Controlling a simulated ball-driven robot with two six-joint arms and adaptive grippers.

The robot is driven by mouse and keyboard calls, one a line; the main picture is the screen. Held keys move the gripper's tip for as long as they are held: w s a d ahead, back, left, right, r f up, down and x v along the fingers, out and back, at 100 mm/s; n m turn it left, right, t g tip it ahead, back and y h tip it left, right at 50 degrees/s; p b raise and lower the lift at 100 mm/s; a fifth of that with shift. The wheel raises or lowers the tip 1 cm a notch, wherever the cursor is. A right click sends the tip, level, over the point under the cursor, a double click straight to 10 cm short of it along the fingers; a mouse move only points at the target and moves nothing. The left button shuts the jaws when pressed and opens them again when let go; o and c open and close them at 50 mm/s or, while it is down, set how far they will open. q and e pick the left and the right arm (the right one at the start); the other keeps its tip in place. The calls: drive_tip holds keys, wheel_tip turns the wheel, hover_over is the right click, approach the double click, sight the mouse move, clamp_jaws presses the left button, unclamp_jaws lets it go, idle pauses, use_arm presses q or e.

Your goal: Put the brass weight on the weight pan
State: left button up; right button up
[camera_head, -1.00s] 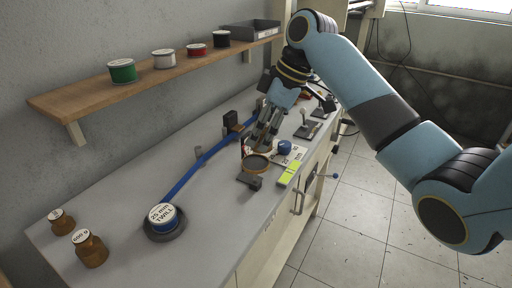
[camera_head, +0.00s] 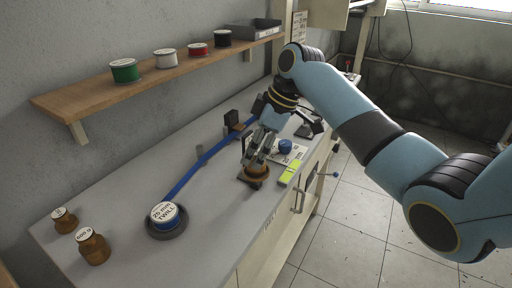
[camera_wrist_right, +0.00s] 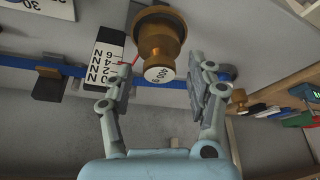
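A brass weight (camera_wrist_right: 162,42) with a white printed label on its knob shows in the right wrist view, between and just beyond the fingertips. In the head view a brown round shape (camera_head: 258,170) sits at the weight pan's place, below my right gripper (camera_head: 255,158). The fingers partly hide it, and weight and pan are hard to separate there. My right gripper (camera_wrist_right: 165,70) is open, with a finger on either side of the knob and visible gaps. Two more brass weights, one small (camera_head: 63,220) and one larger (camera_head: 94,246), stand at the bench's near left. My left gripper is not in view.
A yellow-green block (camera_head: 290,173) and a blue knob (camera_head: 285,146) lie right of the pan. A wooden shelf (camera_head: 100,95) with spools hangs above.

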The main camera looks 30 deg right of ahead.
drive_tip(key=shift+o, duration=0.8)
drive_tip(key=shift+r, duration=0.35)
drive_tip(key=v, duration=1.1)
drive_tip(key=shift+s+r+b, duration=0.2)
drive_tip(key=shift+r+b, duration=0.05)
drive_tip(key=shift+b, duration=0.2)
drive_tip(key=shift+d+f, duration=0.1)
